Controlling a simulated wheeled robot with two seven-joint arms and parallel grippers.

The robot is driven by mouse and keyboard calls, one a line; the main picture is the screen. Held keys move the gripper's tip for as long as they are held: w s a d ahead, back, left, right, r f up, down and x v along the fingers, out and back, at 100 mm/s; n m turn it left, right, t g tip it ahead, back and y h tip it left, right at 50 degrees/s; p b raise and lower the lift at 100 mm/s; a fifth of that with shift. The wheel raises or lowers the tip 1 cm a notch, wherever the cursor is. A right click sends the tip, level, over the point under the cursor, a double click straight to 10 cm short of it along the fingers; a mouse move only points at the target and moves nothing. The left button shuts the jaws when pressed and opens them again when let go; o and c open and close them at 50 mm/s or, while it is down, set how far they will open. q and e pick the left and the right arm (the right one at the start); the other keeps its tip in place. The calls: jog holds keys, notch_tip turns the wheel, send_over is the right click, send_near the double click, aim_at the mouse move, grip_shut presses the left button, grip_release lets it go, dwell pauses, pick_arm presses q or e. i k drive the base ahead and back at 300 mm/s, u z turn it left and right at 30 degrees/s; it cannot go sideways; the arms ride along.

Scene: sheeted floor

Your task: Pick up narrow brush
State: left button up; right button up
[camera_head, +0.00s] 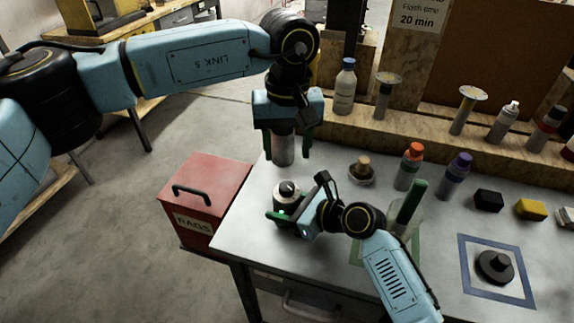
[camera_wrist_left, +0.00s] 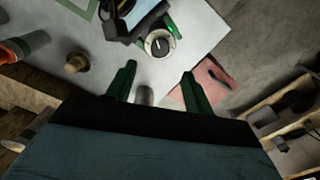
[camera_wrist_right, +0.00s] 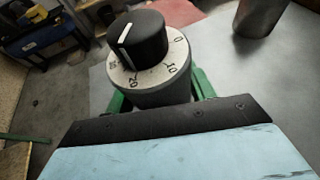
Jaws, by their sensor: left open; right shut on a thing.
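A green handle (camera_head: 411,202), possibly a brush, stands tilted in a clear jar (camera_head: 404,222) on the table; I cannot tell whether it is the narrow one. My right gripper (camera_head: 286,218) is shut on a dark timer with a white numbered dial (camera_head: 287,190), seen close in the right wrist view (camera_wrist_right: 150,60). My left gripper (camera_head: 287,147) is open, pointing down at the table's far left corner. Its fingers (camera_wrist_left: 158,88) are on either side of a grey cylinder (camera_head: 283,150); contact is not clear. The cylinder also shows in the left wrist view (camera_wrist_left: 144,96).
An orange-capped bottle (camera_head: 409,166), a purple-capped bottle (camera_head: 455,176) and a small wooden-topped pot (camera_head: 361,171) stand near the back ledge. A black knobbed object (camera_head: 495,266) sits in a blue square. A red rags bin (camera_head: 205,200) stands left of the table.

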aim_at(419, 188)
jog(key=k, duration=1)
